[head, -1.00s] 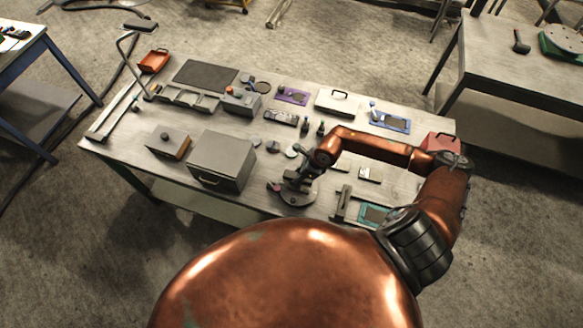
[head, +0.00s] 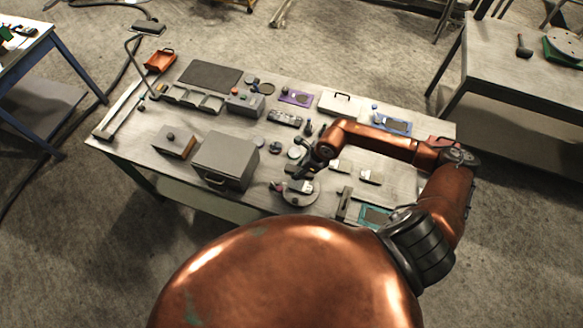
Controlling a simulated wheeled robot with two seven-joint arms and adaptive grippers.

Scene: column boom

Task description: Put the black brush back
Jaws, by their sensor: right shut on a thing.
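My right gripper (head: 302,177) is over the front middle of the workbench, just above a round grey disc (head: 308,200). It is shut on a small dark thing with a pale end (head: 300,187), which looks like the black brush. Its outline is small and partly hidden by the fingers. Two other brush-like things with pale ends lie to the right of the gripper, one nearer (head: 341,166) and one farther right (head: 371,176). My left gripper is out of view.
A grey box (head: 225,158) stands left of the gripper. A teal-framed tray (head: 375,215) and a dark clamp-like tool lie at the front right. Small bottles and a purple holder (head: 296,97) are behind. Bare bench shows at the far right.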

